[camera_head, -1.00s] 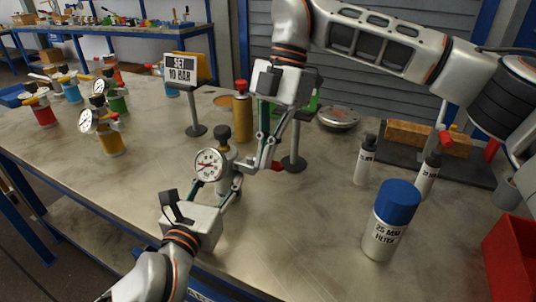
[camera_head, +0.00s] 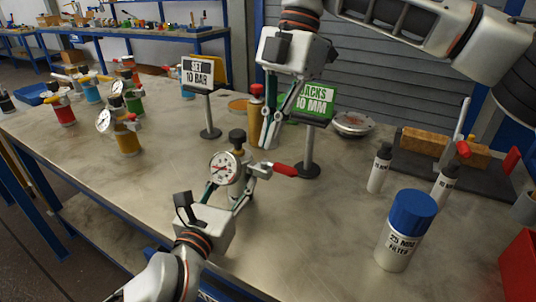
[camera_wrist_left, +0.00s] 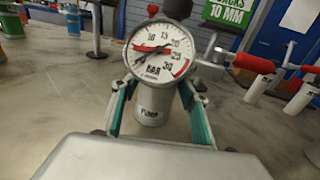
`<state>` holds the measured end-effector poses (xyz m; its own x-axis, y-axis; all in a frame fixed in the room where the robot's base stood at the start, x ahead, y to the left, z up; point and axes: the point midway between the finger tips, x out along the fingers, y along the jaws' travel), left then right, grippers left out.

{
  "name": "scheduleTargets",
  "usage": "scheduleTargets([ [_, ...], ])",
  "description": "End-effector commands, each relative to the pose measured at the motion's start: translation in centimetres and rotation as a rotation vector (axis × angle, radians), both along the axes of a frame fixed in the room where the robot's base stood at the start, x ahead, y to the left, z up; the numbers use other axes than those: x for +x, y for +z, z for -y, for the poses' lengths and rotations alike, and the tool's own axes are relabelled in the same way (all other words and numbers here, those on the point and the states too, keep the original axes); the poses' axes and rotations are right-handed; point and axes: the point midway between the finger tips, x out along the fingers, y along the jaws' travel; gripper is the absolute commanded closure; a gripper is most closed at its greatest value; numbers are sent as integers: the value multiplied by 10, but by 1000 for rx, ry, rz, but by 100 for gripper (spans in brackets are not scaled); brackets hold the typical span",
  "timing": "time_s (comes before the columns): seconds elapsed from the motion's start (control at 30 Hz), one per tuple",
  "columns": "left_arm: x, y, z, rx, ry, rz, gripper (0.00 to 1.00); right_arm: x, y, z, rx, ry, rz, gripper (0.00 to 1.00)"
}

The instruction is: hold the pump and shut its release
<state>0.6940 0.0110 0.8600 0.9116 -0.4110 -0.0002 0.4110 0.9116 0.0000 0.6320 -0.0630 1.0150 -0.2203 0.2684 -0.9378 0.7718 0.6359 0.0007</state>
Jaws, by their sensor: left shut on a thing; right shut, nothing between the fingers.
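The pump (camera_head: 237,137) stands on the bench with a black knob on top and a round white gauge (camera_head: 224,168) on its front. In the left wrist view its grey body (camera_wrist_left: 153,102) reads PUMP. My left gripper (camera_head: 226,197) is shut on this body from the front. A red-handled lever (camera_head: 285,170) sticks out to the right of the pump; it also shows in the left wrist view (camera_wrist_left: 254,63). I take it for the release. My right gripper (camera_head: 267,143) is shut and empty, above and behind the lever and apart from it.
A SET 10 BAR sign (camera_head: 198,75) and a green JACKS 10 MM sign (camera_head: 312,101) stand behind. A blue-capped filter can (camera_head: 404,232) is at right. Several coloured jacks stand at left. The front middle of the bench is clear.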

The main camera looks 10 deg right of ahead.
Motion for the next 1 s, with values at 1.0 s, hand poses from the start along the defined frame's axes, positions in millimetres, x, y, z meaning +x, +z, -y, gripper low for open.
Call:
scheduleTargets([
  [1.0,0,-1,0,-1,-1,-1,91,11,38,9,0,0,-1,100],
])
